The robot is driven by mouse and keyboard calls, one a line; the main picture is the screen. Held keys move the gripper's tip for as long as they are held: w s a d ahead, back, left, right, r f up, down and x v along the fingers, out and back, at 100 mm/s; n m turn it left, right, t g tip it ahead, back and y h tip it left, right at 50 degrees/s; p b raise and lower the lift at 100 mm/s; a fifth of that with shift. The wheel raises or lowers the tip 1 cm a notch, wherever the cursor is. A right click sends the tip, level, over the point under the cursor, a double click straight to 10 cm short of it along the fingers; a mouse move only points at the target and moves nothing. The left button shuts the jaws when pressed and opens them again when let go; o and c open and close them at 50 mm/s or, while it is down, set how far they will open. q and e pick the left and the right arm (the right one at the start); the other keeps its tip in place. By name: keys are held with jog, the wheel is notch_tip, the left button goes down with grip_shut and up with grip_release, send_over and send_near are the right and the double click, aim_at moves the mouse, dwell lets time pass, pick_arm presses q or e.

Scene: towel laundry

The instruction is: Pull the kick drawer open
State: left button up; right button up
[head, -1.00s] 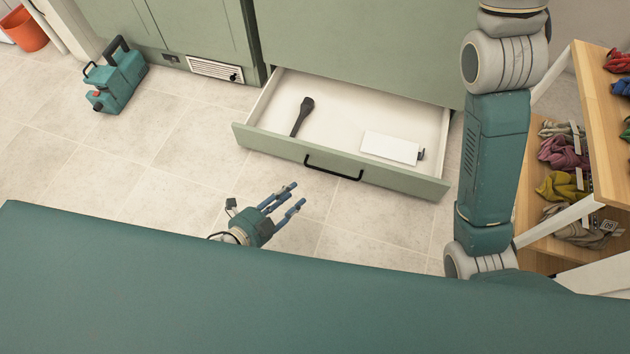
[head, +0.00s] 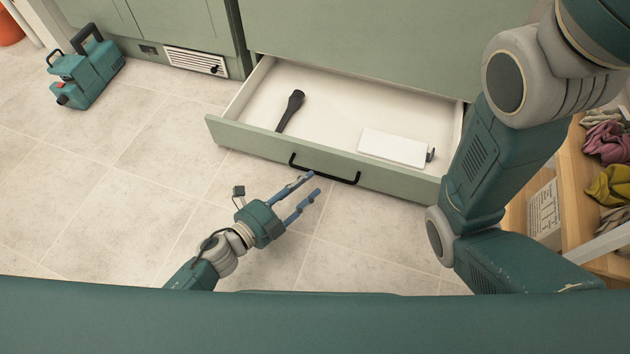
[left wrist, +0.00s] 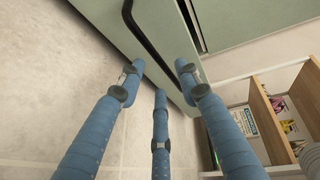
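The kick drawer (head: 240,133) stands pulled out from the base of the green cabinet, its white inside showing. Its black bar handle (head: 325,172) is on the front panel. A dark brush-like tool (head: 291,110) and a white flat box (head: 393,148) lie in it. My left gripper (head: 308,190) is open and empty, low over the floor just in front of the handle. In the left wrist view its blue fingers (left wrist: 160,90) are spread, with the handle (left wrist: 145,30) beyond them and apart from them. My right gripper is not in view.
A wooden shelf (head: 575,185) with colored cloths is at right. My own arm links take up the right side. Tiled floor (head: 120,190) left of the drawer is clear.

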pick_arm(q)
jog(key=shift+b+x, duration=0.65)
jog(key=shift+x, duration=1.6)
jog(key=shift+c, duration=0.6)
grip_shut()
